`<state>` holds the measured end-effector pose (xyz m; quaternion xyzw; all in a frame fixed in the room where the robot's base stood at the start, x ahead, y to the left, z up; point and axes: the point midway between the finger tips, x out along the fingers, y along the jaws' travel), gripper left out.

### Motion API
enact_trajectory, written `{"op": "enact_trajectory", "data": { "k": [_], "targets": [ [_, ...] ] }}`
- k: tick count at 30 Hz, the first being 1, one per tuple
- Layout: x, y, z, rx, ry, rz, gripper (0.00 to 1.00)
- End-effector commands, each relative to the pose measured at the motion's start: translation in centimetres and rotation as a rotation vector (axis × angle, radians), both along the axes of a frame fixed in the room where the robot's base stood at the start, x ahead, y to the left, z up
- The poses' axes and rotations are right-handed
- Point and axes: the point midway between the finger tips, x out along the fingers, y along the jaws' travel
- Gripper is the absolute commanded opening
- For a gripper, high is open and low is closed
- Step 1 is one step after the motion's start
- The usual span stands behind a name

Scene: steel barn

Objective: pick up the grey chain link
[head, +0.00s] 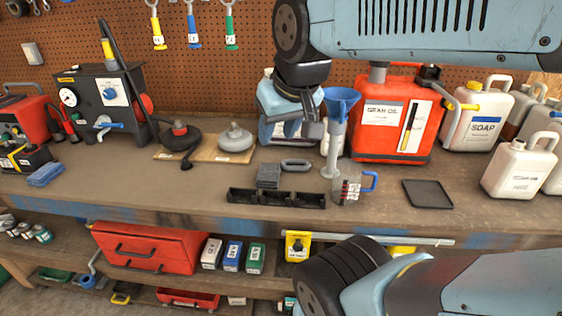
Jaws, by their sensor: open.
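The grey chain link (296,165) lies flat on the workbench (110,190), an oblong ring near the middle. It is behind a black divided tray and right of a small dark grey stack. My gripper (312,127) hangs from my arm above and behind the link in the picture, clear of it and pointing down. Its jaws are open, with nothing seen between them; the fingers are small and partly hidden by my wrist.
A blue funnel (340,103) stands close right of my gripper, behind a clear measuring jug (348,184). A red oil can (393,125) stands behind right. Bare bench lies left.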

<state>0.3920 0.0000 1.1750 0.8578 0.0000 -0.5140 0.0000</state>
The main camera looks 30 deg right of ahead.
Motion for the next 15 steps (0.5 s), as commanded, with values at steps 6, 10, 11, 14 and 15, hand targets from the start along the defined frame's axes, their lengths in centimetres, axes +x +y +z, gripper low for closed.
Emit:
{"op": "enact_trajectory", "data": {
  "k": [6, 10, 11, 14, 15],
  "targets": [
    [1.2, -0.7, 0.1, 0.037, 0.021, -0.065, 0.65],
    [3.4, -2.3, 0.1, 0.109, 0.062, -0.207, 0.77],
    [4.1, -2.5, 0.1, 0.129, 0.075, -0.250, 0.80],
    [6.5, -3.6, -0.2, 0.197, 0.113, -0.405, 0.89],
    [7.4, -4.1, -0.3, 0.223, 0.128, -0.468, 0.93]
  ]
}}
